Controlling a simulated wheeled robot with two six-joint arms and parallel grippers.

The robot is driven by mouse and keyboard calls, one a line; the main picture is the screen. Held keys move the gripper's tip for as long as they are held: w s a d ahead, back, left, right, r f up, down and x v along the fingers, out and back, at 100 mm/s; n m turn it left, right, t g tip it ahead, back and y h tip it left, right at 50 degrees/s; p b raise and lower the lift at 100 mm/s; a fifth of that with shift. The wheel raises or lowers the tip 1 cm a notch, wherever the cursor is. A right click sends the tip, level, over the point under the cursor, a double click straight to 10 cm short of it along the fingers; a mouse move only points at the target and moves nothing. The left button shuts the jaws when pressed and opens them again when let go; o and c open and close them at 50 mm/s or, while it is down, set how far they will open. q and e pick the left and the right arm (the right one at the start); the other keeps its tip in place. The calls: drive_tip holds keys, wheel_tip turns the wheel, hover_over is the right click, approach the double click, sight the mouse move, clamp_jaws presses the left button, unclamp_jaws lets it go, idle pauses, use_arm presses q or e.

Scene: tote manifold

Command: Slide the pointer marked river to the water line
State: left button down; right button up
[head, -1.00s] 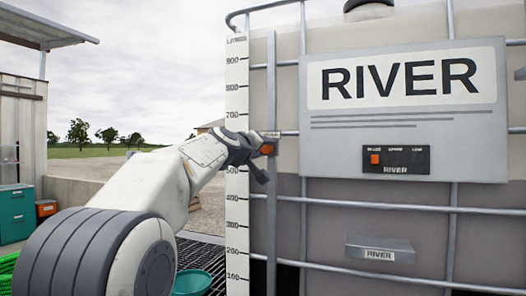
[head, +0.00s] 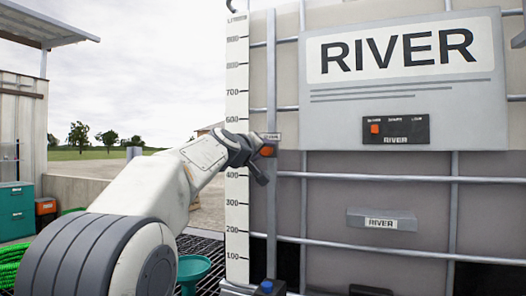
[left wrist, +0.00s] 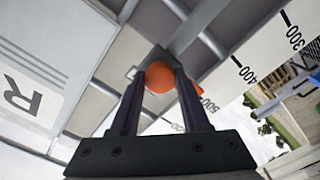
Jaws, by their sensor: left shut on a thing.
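The pointer marked river (head: 271,137) is a small labelled plate with an orange knob, on the vertical rail beside the white number scale (head: 237,200). My left gripper (head: 262,158) is shut on the orange knob, which also shows between its dark fingers in the left wrist view (left wrist: 160,76). The pointer stands between 500 and 600. The tank (head: 340,185) marked RIVER shows a water line where its pale upper part meets the darker lower part. The pointer's label appears slightly above that line. My right gripper is not in view.
The tank has metal cage bars (head: 400,179), a sign board (head: 480,75) with a small switch panel (head: 396,130), and a RIVER-labelled bracket (head: 381,222). A teal funnel (head: 193,270) is near the floor grating, left of the scale. Green hose lies at far left.

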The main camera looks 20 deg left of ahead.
use_arm(q)
drive_tip(key=shift+c, duration=1.9)
unclamp_jaws()
drive_tip(key=s+b, duration=0.3)
drive_tip(key=s, duration=0.7)
drive_tip(key=shift+s+a+b, duration=0.2)
drive_tip(key=shift+s+b, duration=0.05)
drive_tip(key=shift+b, duration=0.05)
